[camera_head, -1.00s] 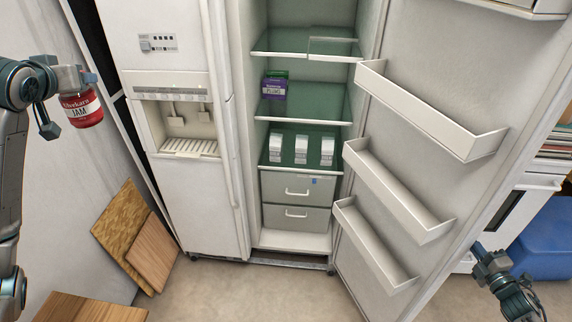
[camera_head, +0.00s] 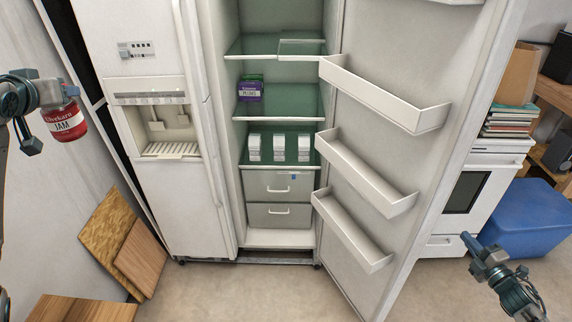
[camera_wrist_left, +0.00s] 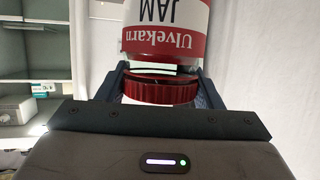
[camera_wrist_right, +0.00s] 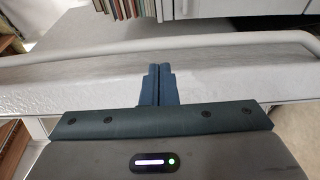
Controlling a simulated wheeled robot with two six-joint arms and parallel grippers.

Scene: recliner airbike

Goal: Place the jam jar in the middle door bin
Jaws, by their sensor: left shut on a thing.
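The jam jar (camera_head: 66,124) has a red and white label and is held up at the far left of the head view. My left gripper (camera_head: 70,92) is shut on it. In the left wrist view the jar (camera_wrist_left: 165,35) sits between the fingers, gripped near its red lid (camera_wrist_left: 160,92). The middle door bin (camera_head: 366,178) is a white shelf on the open fridge door, and it looks empty. My right gripper (camera_head: 474,241) is at the lower right of the head view. In the right wrist view its fingers (camera_wrist_right: 157,85) are together with nothing between them.
The fridge door (camera_head: 440,150) stands open, with an upper bin (camera_head: 385,98) and a lower bin (camera_head: 350,232). Fridge shelves hold a purple box (camera_head: 249,91) and white cartons (camera_head: 279,148). Wooden boards (camera_head: 120,240) lean at the left. A blue bin (camera_head: 525,215) and a white stove (camera_head: 470,190) stand right.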

